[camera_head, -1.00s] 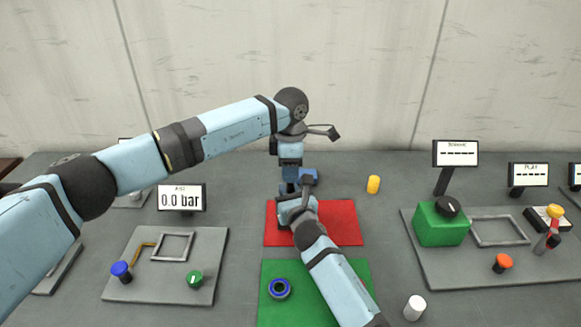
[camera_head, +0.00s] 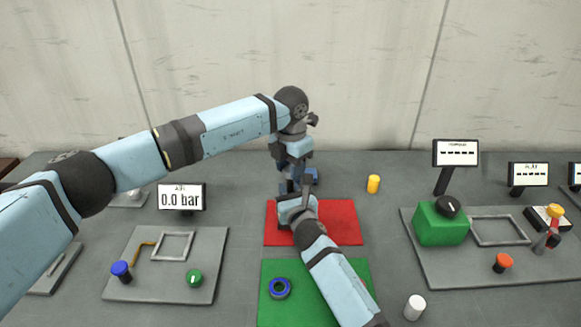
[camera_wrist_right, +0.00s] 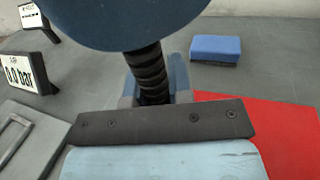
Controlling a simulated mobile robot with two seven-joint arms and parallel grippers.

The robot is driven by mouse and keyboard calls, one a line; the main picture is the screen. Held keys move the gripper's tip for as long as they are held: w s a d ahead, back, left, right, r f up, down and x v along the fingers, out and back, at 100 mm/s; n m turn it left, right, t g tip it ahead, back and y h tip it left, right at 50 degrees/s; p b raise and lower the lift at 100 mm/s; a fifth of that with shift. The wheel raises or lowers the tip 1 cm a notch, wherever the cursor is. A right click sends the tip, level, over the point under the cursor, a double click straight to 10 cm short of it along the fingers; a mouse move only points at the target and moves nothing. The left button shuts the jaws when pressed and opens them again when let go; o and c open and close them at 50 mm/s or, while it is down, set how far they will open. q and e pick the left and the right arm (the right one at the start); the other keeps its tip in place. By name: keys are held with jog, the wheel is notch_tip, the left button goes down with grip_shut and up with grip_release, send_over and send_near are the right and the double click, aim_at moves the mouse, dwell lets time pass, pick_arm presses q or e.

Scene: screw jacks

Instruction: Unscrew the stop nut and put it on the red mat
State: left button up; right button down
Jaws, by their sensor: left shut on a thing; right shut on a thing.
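A screw jack's black threaded spindle (camera_wrist_right: 148,72) stands upright in the right wrist view. A broad dark-blue round piece at its top (camera_wrist_right: 125,20), apparently the stop nut, is cut off by the picture edge. My left gripper (camera_head: 291,186) points down over the jack, shut on that top piece; its fingertips are hard to make out. My right gripper (camera_head: 288,206) reaches in low and is shut on the jack's lower part, mostly hidden by the hand. The red mat (camera_head: 340,222) lies beneath and right of my right gripper.
A green mat (camera_head: 268,315) in front carries a blue ring (camera_head: 280,288). A blue block (camera_head: 311,175) and yellow cylinder (camera_head: 373,184) stand behind the red mat. A white cylinder (camera_head: 414,307) stands at front right. Fixture plates stand left (camera_head: 150,291) and right (camera_head: 450,272).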

pick_arm(q)
jog(key=shift+r, duration=0.25)
dwell(0.3)
jog(key=shift+r, duration=0.85)
jog(key=shift+r, duration=2.05)
pick_arm(e)
jog(key=c, duration=0.9)
grip_release()
jog(key=shift+c, duration=0.2)
